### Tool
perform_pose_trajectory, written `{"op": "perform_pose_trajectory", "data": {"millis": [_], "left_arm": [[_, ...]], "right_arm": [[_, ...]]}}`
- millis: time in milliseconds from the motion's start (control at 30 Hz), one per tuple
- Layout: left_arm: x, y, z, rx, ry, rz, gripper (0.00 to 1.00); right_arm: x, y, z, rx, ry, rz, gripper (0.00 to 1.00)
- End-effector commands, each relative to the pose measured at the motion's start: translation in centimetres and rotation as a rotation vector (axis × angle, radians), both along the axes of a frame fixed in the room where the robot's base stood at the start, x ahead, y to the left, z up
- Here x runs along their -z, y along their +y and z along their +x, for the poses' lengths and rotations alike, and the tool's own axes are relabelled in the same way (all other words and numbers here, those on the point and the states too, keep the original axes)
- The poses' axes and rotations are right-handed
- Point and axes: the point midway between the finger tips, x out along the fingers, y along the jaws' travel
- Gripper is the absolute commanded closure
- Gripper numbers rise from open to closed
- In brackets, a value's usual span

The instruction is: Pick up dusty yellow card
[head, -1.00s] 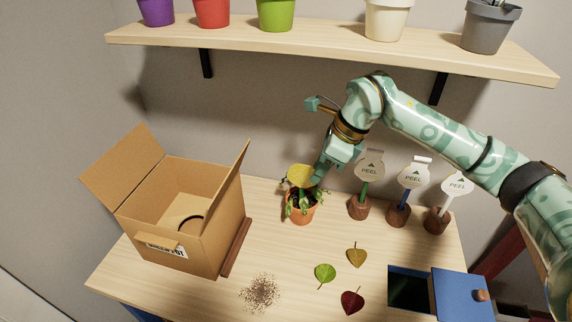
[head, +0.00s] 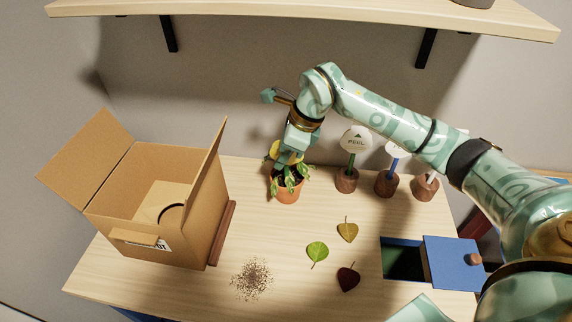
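The yellow card (head: 284,158) stands in a small terracotta pot (head: 286,190) with a trailing green plant. My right gripper (head: 288,157) reaches down from above to the card and covers much of it, so only yellow patches show beside and below the fingers. The fingertips overlap the card in the picture. Whether they are shut on it or only beside it is hidden. Dust on the card is too small to tell. My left gripper is out of view.
An open cardboard box (head: 205,215) stands at the left. Labelled discs on sticks (head: 355,140) stand behind right. Three loose leaves (head: 317,251) and a patch of brown crumbs (head: 251,279) lie in front. A blue drawer box (head: 455,265) is at the right; a shelf (head: 300,12) hangs above.

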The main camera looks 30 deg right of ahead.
Motion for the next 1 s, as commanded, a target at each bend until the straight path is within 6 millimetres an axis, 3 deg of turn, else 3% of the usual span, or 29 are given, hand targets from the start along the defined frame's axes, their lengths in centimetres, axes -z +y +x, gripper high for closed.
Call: {"op": "perform_pose_trajectory", "data": {"millis": [67,200,667,1000], "left_arm": [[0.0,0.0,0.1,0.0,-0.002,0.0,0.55],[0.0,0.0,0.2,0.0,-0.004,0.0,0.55],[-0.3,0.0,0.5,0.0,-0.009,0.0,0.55],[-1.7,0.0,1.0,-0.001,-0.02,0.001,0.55]], "right_arm": [[-0.1,0.0,0.0,0.0,-0.001,-0.001,0.71],[-0.1,0.0,0.0,0.0,0.0,0.0,1.0],[-0.6,0.0,-0.1,0.001,-0.001,-0.001,1.0],[-5.7,0.1,-0.3,0.001,-0.006,-0.002,1.0]]}}
